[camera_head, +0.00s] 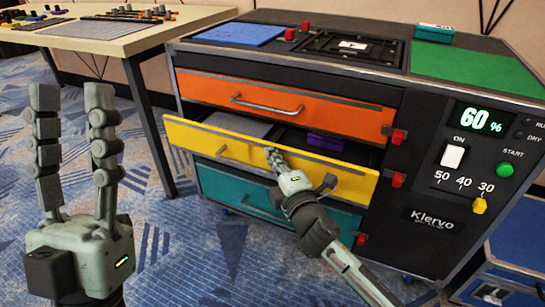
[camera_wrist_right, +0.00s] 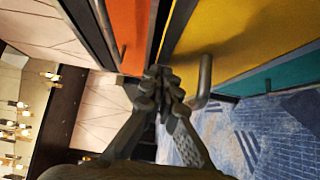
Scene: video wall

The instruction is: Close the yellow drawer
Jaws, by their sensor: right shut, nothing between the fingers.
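The yellow drawer (camera_head: 345,177) stands pulled out of the cabinet, between the orange drawer (camera_head: 300,101) above and the teal drawer (camera_head: 235,185) below. A purple object (camera_head: 326,142) lies inside. My right gripper (camera_head: 272,154) is shut and empty at the yellow front, its fingertips near the top edge; I cannot tell whether they touch. In the right wrist view the shut fingertips (camera_wrist_right: 162,76) are beside the drawer's bar handle (camera_wrist_right: 204,82), with the yellow front (camera_wrist_right: 245,40) behind. My left gripper (camera_head: 70,92) is open and empty, raised left of the cabinet.
The cabinet's right panel has a display, switch, slider and green button (camera_head: 505,170). Red latches (camera_head: 398,136) stick out beside the drawers. A table (camera_head: 110,42) with small items stands at the back left. Blue carpet (camera_head: 165,240) is clear in front.

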